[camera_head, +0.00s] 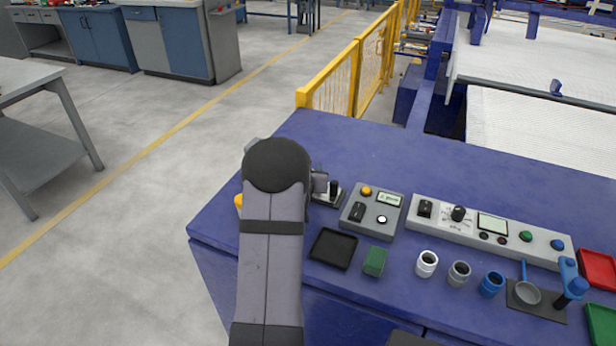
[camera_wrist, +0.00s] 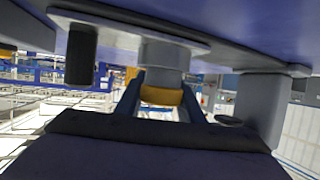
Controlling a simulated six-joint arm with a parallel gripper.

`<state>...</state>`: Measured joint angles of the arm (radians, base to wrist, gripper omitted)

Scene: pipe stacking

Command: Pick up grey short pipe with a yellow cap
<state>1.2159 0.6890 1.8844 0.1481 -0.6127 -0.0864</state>
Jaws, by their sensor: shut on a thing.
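In the wrist view, a short grey pipe (camera_wrist: 165,56) with a yellow cap (camera_wrist: 161,96) is in the middle, below a grey plate that spans the top of the picture. The yellow cap is at the end nearer to me. My gripper (camera_wrist: 160,88) has a dark blue finger on each side of the cap and is shut on it. The pipe's far end meets the plate in the picture; I cannot tell whether they are still in contact. In the head view my arm hides the gripper and the pipe. A small yellow part (camera_head: 239,201) shows at the arm's left edge.
The blue bench (camera_head: 350,150) carries a control box (camera_head: 372,212), a long panel (camera_head: 480,228), a black tray (camera_head: 333,249), a green block (camera_head: 374,261) and a row of short pipes (camera_head: 459,274). A dark cylinder (camera_wrist: 81,55) and a grey block (camera_wrist: 262,105) flank the pipe.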

